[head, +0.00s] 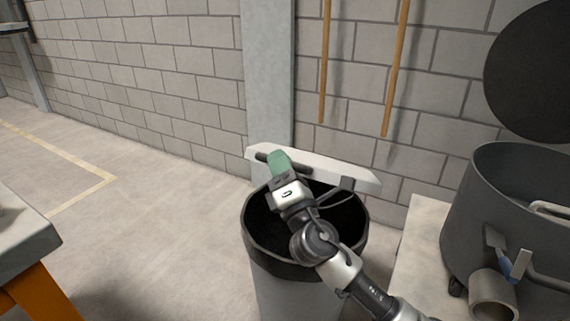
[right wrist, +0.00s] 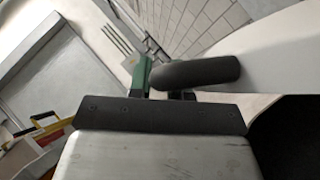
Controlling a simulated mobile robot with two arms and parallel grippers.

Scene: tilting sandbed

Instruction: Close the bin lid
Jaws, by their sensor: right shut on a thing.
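The bin (head: 268,285) is a pale grey round container with a dark rim and dark inside, standing in front of the block wall. Its white lid (head: 330,168) is raised at the back of the opening, so the bin is open. A dark bar handle (head: 262,157) sits on the lid's left part. My right gripper (head: 279,160), with green fingers, reaches over the bin and is shut on the handle. In the right wrist view the dark handle (right wrist: 198,71) lies at the green fingers (right wrist: 140,76), beside the white lid (right wrist: 285,50). My left gripper is not in view.
A large dark grey drum (head: 465,205) stands close on the right, beside a pale block (head: 415,230). A workbench (head: 22,243) with orange legs is at left. Two wooden poles (head: 396,70) hang on the wall. The floor left of the bin is clear.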

